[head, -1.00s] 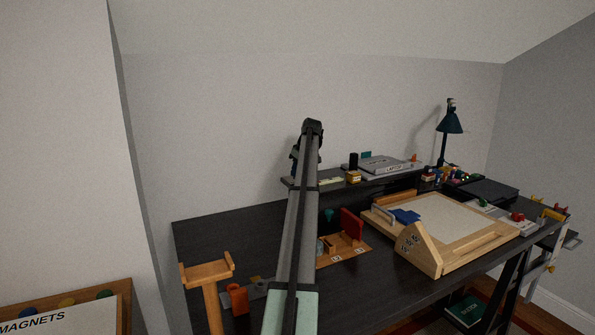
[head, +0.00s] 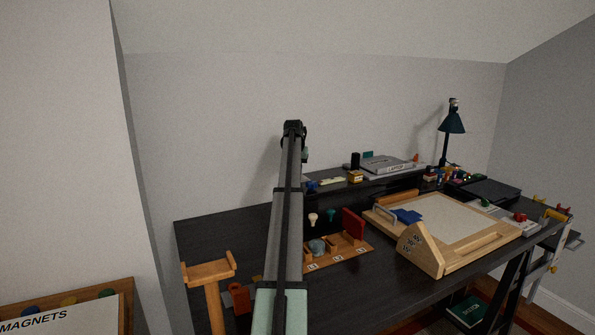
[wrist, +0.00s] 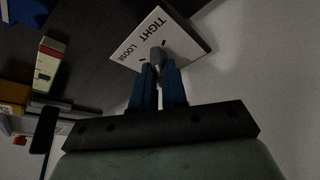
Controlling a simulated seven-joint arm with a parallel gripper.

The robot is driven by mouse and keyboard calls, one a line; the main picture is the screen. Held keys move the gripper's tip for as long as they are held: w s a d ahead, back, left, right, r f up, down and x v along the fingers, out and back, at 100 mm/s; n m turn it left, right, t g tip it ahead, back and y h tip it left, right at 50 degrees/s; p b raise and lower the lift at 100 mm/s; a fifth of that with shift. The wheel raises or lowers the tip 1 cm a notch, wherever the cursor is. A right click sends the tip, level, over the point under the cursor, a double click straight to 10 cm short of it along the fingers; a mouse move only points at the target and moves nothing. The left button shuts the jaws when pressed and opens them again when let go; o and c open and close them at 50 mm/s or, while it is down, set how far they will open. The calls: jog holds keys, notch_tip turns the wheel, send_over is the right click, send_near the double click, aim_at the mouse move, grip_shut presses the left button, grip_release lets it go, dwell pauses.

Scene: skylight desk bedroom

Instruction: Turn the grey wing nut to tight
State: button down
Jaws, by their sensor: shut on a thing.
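The grey wing nut (wrist: 156,55) shows in the wrist view on a white plate (wrist: 186,42) printed TIGHT and LOOSE. My gripper (wrist: 158,72) has blue fingers, which are closed on the wing nut from both sides. The fingers hide part of the nut, and I cannot tell exactly which mark its wings line up with. In the head view my own arm covers the gripper, and I cannot make out the plate or nut there.
A lamp (head: 452,124) stands at the back right. A wooden stand (head: 208,272) is at the front left.

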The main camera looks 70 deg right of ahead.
jog(key=m+g, duration=0.1)
jog(key=m, duration=0.3)
jog(key=shift+w+f+m+g, duration=0.1)
jog(key=shift+w+m+g, duration=0.1)
jog(key=shift+m+g, duration=0.2)
dwell(0.4)
jog(key=c, duration=1.2)
grip_release()
jog(key=shift+o, duration=0.2)
jog(key=v, duration=1.3)
jog(key=shift+w+r, duration=0.2)
jog(key=shift+r, duration=0.25)
